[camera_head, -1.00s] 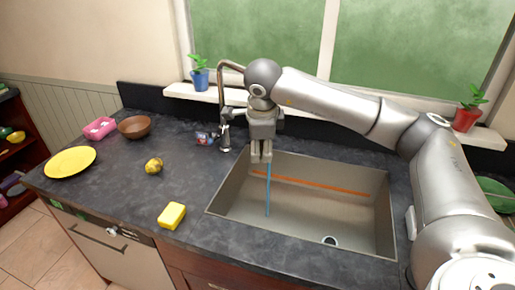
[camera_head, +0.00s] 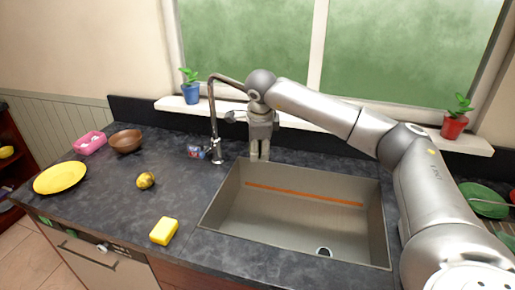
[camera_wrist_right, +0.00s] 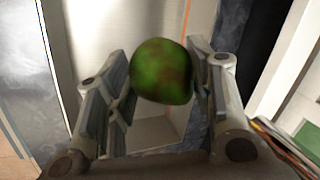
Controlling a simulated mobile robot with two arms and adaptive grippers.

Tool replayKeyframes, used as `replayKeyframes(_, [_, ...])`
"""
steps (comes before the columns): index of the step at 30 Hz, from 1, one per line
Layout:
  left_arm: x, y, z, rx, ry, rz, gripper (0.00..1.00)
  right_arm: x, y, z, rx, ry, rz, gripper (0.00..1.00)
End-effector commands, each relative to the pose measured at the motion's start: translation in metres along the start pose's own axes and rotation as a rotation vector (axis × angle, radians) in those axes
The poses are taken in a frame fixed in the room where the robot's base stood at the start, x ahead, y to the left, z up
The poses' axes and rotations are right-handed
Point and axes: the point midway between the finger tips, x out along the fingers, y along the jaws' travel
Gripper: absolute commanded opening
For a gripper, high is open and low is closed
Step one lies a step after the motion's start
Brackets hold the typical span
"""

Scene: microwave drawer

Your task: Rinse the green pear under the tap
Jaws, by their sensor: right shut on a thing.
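The green pear (camera_wrist_right: 163,70) shows in the right wrist view, between the two fingers of my right gripper (camera_wrist_right: 160,95), which is shut on it. In the head view the right gripper (camera_head: 259,152) points down near the back left corner of the sink (camera_head: 225,195), just right of the tap (camera_head: 213,118). The pear cannot be made out there. The tap's curved neck reaches toward the gripper, which hides its end. No water stream shows. My left gripper is not in view.
On the counter left of the sink are a yellow sponge (camera_head: 164,231), a small yellow fruit (camera_head: 145,180), a yellow plate (camera_head: 60,178), a brown bowl (camera_head: 126,141) and a pink container (camera_head: 89,143). Potted plants stand on the windowsill (camera_head: 330,129). A green plate (camera_head: 487,200) is at right.

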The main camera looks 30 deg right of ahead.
Motion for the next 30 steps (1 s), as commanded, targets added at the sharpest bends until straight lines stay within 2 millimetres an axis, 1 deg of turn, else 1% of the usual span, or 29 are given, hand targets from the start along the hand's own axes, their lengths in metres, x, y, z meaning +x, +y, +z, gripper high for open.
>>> replayKeyframes(17, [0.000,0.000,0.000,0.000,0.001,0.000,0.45,0.000,-0.002,-0.001,0.000,0.000,-0.001,0.21])
replayKeyframes(30, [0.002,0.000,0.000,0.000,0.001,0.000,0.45,-0.001,0.002,-0.012,0.000,0.000,-0.001,0.21])
